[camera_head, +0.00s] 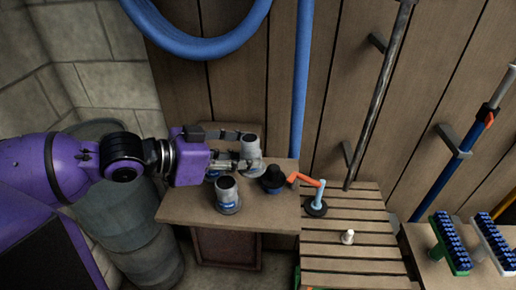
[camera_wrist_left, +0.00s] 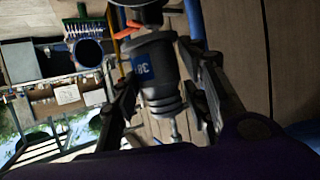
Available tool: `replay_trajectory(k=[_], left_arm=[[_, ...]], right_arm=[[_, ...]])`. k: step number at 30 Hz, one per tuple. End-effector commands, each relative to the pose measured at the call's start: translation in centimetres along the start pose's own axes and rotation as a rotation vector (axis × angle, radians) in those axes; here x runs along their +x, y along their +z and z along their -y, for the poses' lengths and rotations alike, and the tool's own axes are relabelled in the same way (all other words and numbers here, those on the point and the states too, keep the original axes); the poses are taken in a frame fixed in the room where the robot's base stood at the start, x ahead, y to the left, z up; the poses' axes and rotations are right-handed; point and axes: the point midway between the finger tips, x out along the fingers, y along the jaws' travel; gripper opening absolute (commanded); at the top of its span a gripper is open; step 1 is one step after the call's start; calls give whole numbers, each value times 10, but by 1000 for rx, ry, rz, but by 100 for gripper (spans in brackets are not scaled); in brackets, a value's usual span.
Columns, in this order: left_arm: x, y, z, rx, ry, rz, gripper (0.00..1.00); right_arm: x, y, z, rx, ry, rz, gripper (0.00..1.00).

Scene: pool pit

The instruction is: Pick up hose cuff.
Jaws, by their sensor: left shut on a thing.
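A grey hose cuff (camera_head: 250,146) is between the fingers of my left gripper (camera_head: 246,158), at the back of the small wooden table. In the left wrist view the hose cuff (camera_wrist_left: 152,58) shows a blue label and a ribbed end, with the fingers of my left gripper (camera_wrist_left: 160,88) on either side. My left gripper is shut on it. Whether the cuff is clear of the tabletop cannot be told. A second, similar grey cuff (camera_head: 227,196) stands upright on the table in front of the gripper. My right gripper is not in view.
The wooden table (camera_head: 185,211) also bears a black round fitting (camera_head: 272,179) just right of the held cuff. A slatted bench (camera_head: 345,240) adjoins on the right, with an orange and blue fitting (camera_head: 316,192) and a small white piece (camera_head: 347,237). Brushes (camera_head: 450,245) lie further right.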

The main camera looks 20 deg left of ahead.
Motion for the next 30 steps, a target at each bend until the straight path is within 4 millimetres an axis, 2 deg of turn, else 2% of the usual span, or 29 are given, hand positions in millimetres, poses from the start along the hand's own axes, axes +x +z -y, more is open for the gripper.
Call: replay_trajectory(k=[3,9,11,12,30], left_arm=[[-18,11,1,-1,-3,9,13],[-41,20,2,-2,-5,7,13],[-46,22,1,-1,-3,7,13],[-50,23,0,0,-1,7,4],[-94,40,2,-2,-6,-3,4]], right_arm=[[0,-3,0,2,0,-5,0],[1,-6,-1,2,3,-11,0],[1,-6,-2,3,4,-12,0],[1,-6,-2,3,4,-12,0],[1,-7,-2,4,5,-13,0]])
